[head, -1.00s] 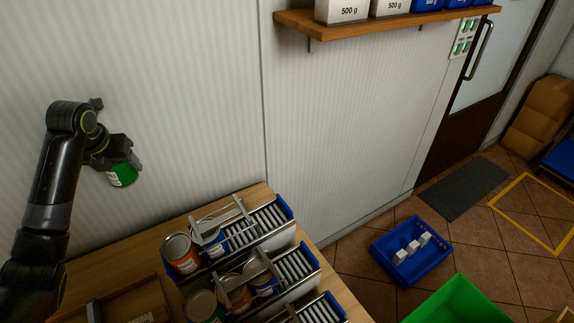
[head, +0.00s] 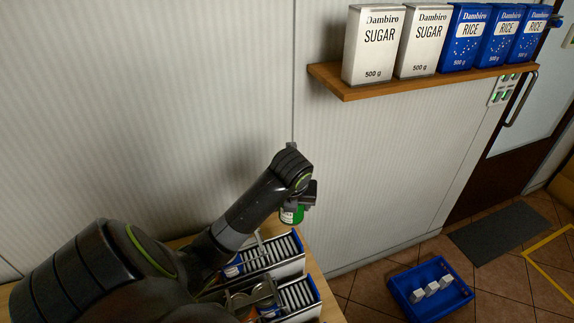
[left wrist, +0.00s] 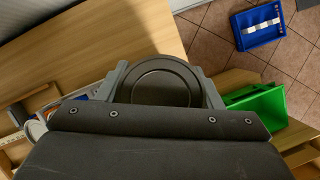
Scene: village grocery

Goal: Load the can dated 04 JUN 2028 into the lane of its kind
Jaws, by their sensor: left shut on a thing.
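My left gripper (head: 302,198) is shut on a green can (head: 291,215) with a white label patch. It holds the can above the back end of the lane racks. In the left wrist view the can's dark round end (left wrist: 160,84) sits between the two fingers. No date can be read. The back lane rack (head: 290,268) has a metal side and a ribbed floor, and a front lane rack (head: 306,309) lies beside it. My left arm hides most of the cans in the lanes. My right gripper is not in view.
A wall shelf (head: 350,92) carries sugar packs (head: 372,50) and blue rice packs (head: 465,40). A blue crate (head: 410,305) with white blocks stands on the floor. A green bin (left wrist: 262,104) shows in the left wrist view. The wooden counter (left wrist: 120,40) has bare room.

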